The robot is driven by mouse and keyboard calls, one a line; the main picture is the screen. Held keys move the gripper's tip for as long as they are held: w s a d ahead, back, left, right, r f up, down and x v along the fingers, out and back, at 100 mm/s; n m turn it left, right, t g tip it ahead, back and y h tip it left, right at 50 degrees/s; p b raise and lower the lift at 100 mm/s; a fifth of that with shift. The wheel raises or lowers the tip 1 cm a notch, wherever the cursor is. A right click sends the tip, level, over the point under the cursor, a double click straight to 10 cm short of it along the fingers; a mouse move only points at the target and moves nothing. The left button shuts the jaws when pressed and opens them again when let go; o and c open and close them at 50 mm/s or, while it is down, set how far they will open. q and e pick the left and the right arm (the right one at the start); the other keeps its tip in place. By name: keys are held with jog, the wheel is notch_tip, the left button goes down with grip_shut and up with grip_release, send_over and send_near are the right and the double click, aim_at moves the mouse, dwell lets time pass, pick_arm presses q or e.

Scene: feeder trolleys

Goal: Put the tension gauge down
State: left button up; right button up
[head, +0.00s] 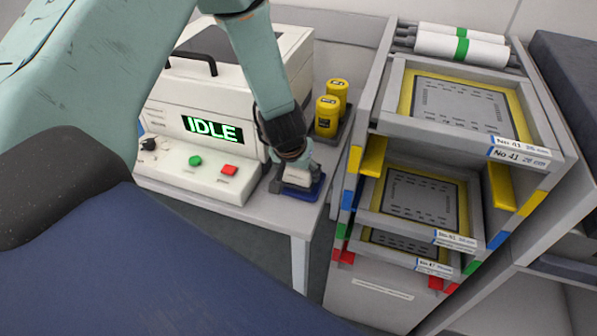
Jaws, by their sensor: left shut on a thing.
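My left gripper (295,160) reaches down from above at the right end of the table, beside the machine. It is shut on the tension gauge (297,178), a small pale block mostly hidden by the fingers. The gauge is at a small dark tray with a blue edge (304,193) on the table. I cannot tell whether the gauge touches the tray. My right gripper is not in view.
A white machine (228,178) with an "IDLE" display, a green and a red button stands left of my gripper. Yellow canisters (327,115) stand close behind it. A trolley of framed stencils (416,198) and white rolls (460,48) is on the right.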

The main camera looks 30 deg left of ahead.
pick_arm(q)
jog(key=shift+s, duration=0.1)
jog(key=shift+f, duration=0.1)
jog(key=o, duration=1.3)
jog(key=shift+d, duration=0.15)
jog(key=shift+o, duration=1.9)
